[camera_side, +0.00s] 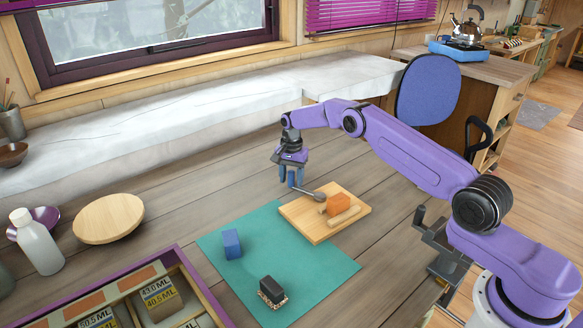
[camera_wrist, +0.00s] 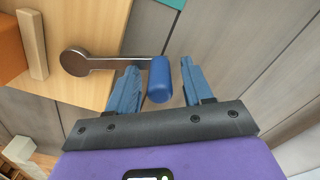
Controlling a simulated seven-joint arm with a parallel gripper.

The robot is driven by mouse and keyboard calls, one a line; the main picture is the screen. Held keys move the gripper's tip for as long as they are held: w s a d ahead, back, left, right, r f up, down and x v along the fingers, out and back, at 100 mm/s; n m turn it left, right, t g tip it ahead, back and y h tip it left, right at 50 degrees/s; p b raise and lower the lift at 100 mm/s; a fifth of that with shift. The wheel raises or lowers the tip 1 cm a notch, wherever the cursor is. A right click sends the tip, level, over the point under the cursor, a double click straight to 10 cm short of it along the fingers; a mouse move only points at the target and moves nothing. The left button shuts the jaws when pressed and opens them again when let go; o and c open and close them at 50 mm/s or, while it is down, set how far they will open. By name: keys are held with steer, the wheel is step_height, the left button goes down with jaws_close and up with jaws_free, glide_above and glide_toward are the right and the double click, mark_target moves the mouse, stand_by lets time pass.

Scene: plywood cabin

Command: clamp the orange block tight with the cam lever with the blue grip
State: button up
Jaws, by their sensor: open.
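The orange block (camera_side: 339,204) sits on a light wooden board (camera_side: 302,223) beside a pale wooden bar (camera_side: 343,216). In the wrist view the orange block (camera_wrist: 10,48) is cut off at the left edge. The metal cam lever (camera_side: 308,193) is mounted on the board and reaches out past its edge. Its blue grip (camera_wrist: 159,79) shows clearly in the wrist view, between the two blue fingers. My gripper (camera_wrist: 157,88) is open around the grip, with a visible gap to the right finger. In the side view my gripper (camera_side: 291,180) hides the grip.
The board rests partly on a green mat (camera_side: 320,270). A blue block (camera_side: 231,244) and a dark brush-like block (camera_side: 272,291) stand on the mat. A compartment tray (camera_side: 205,300), a round wooden plate (camera_side: 108,218) and a white bottle (camera_side: 36,243) are to the left.

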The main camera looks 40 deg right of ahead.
step_height(320, 180, up, 17)
steer(key=shift+r, duration=0.15)
stand_by(0.4)
steer(key=s+a+r+n, duration=0.5)
steer(key=s+a, duration=0.1)
steer(key=a, duration=0.4)
steer(key=s+a+r+n, duration=0.1)
steer(key=s+a+n, duration=0.25)
steer(key=s, duration=0.35)
steer(key=s+a+r+n, duration=0.2)
steer(key=s+a+n, duration=0.15)
steer(key=s, duration=0.35)
steer(key=s+d+f+n, duration=0.1)
steer(key=s+n, duration=0.3)
steer(key=s, duration=0.6)
steer(key=s+d+f+n, duration=0.2)
steer(key=s+d+n, duration=0.2)
steer(key=s, duration=0.6)
steer(key=s+d+f+n, duration=0.2)
steer(key=s+n, duration=0.2)
steer(key=s, duration=0.7)
steer(key=shift+d, duration=0.35)
